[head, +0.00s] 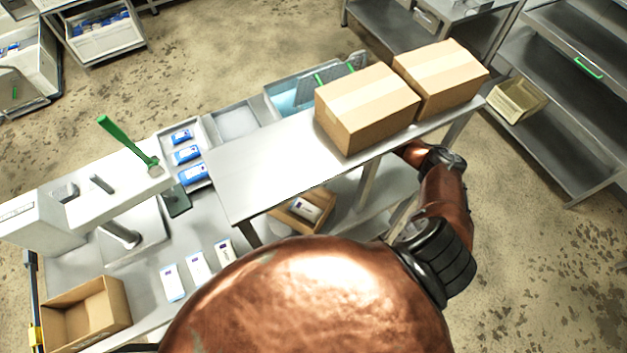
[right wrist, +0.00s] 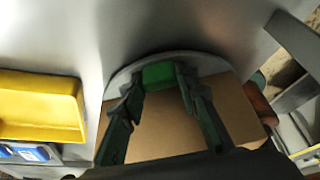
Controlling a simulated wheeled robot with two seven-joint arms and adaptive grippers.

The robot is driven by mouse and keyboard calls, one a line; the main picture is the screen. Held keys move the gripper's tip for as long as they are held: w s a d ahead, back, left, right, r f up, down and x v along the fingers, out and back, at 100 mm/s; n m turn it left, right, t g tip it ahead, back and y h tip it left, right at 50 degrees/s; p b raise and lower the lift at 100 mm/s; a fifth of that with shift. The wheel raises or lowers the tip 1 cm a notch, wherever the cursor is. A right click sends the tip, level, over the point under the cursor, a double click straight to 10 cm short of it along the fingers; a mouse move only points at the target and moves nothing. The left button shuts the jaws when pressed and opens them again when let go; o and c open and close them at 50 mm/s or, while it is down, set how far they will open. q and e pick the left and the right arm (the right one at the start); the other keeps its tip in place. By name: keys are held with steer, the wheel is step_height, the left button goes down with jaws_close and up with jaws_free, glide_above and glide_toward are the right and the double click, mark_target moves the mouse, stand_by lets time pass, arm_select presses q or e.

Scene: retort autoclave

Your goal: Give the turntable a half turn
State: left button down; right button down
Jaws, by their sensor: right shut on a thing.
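In the right wrist view the turntable is a grey disc whose curved rim (right wrist: 205,61) shows, with a green grip (right wrist: 158,74) at its edge. An open-looking cardboard box (right wrist: 236,108) stands on the disc, partly behind my fingers. My right gripper (right wrist: 158,84) is shut on the green grip, one dark finger on each side. In the head view a small cardboard box (head: 287,217) with a white packet (head: 306,208) shows beneath the raised shelf. The shelf hides most of the turntable and my right gripper there. My left gripper is out of view.
Two closed cartons (head: 366,108) stand on the raised steel shelf (head: 262,172) above the work area. A yellow bin (right wrist: 40,105) lies left in the right wrist view. White packets (head: 198,266) lie on the bench; a green-handled tool (head: 130,144) is at left.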

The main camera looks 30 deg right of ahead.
stand_by(0.4)
steer(key=c, duration=1.5)
jaws_free()
